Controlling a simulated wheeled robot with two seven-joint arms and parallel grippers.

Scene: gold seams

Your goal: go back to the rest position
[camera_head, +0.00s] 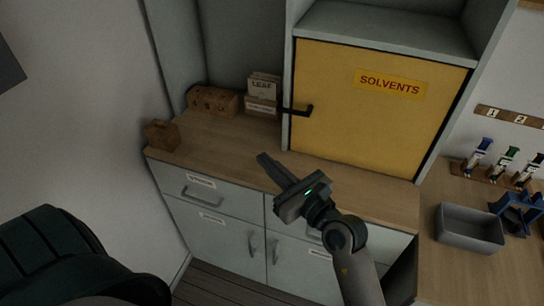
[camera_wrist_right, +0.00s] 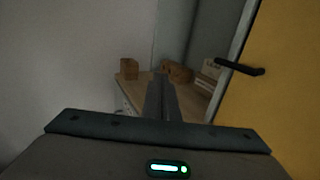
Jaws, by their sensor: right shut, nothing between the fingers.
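My right gripper (camera_head: 268,160) is in front of the wooden counter, its fingers together with nothing between them. It points up and left over the counter's front edge, below the yellow cabinet door. In the right wrist view its shut fingers (camera_wrist_right: 160,98) point toward the back corner of the counter. My left gripper is not in view; a dark rounded shape fills the lower left of the head view.
The yellow SOLVENTS door (camera_head: 370,110) is closed, its black handle (camera_head: 298,110) on the left. Wooden boxes (camera_head: 212,100), a LEAF box (camera_head: 264,88) and a small wooden block (camera_head: 162,135) stand on the counter (camera_head: 225,140). A grey tray (camera_head: 470,228) lies at right.

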